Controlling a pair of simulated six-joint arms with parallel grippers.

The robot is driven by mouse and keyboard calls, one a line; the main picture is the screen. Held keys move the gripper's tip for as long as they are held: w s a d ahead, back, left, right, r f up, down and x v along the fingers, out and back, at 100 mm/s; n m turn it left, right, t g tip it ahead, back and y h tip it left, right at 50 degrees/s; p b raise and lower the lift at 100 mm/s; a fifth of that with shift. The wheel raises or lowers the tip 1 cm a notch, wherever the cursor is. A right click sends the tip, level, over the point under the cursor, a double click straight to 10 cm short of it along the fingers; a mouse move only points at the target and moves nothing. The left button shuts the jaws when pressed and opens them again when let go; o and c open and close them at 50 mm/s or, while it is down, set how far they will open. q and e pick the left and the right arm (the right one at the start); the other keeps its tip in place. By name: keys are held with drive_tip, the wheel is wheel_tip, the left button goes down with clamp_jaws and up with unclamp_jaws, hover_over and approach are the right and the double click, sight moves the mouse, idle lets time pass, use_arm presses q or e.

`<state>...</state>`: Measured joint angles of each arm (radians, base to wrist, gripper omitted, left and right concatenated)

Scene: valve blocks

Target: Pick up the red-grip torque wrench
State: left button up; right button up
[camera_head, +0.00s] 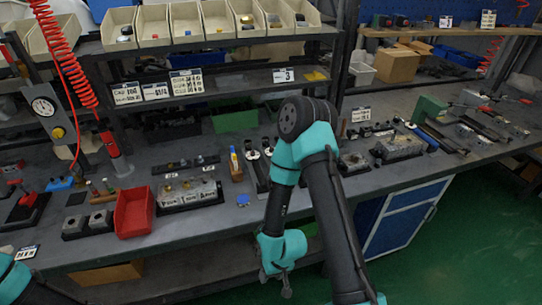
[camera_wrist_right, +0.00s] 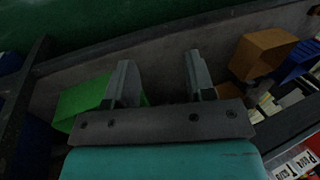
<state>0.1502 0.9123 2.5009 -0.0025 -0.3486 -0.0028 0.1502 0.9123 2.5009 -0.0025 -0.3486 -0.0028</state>
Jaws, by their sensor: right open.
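Long dark tools lie on the right part of the bench in the head view, one (camera_head: 440,137) beside a blue piece and others (camera_head: 487,127) farther right. Small red parts (camera_head: 485,109) show near them. They are too small for me to tell which is the red-grip torque wrench. My right gripper (camera_head: 275,284) hangs low in front of the bench's front edge, away from these tools. In the right wrist view its two fingers (camera_wrist_right: 160,82) are apart with nothing between them. My left arm enters at the lower left corner; its gripper is out of the frame.
A red bin (camera_head: 134,212) and a valve block tray (camera_head: 190,194) stand on the bench (camera_head: 265,215) at left. A green block (camera_head: 430,109) stands at right. Shelves with beige bins (camera_head: 187,20) rise behind. A red coiled hose (camera_head: 68,52) hangs at left.

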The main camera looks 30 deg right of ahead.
drive_tip(key=shift+o, duration=0.3)
drive_tip(key=shift+o, duration=0.8)
